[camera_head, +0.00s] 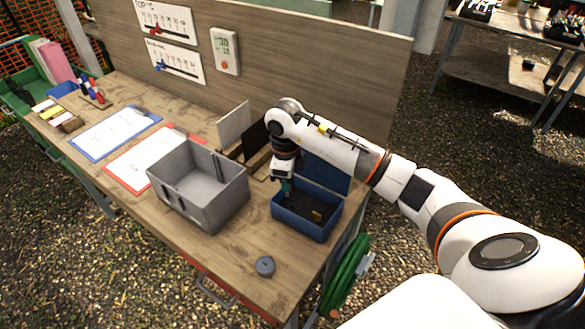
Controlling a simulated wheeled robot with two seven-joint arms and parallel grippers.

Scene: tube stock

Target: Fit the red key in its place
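I cannot make out a red key or a clear place for one at this size. My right gripper (285,187) points down over the left part of the open blue box (307,229), at or just inside its rim. A small teal bit shows at its fingertips, and I cannot tell whether it is part of the gripper or something held. The box has a dark inside with a small yellow item (316,215) on its floor. Its blue lid (325,173) stands up behind, partly hidden by my arm. My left gripper is not in view.
A grey bin (222,208) stands just left of the box. A round grey object (265,266) lies near the bench's front edge. Blue-framed (110,135) and red-framed (128,181) sheets lie further left. A wooden panel (285,50) closes the back.

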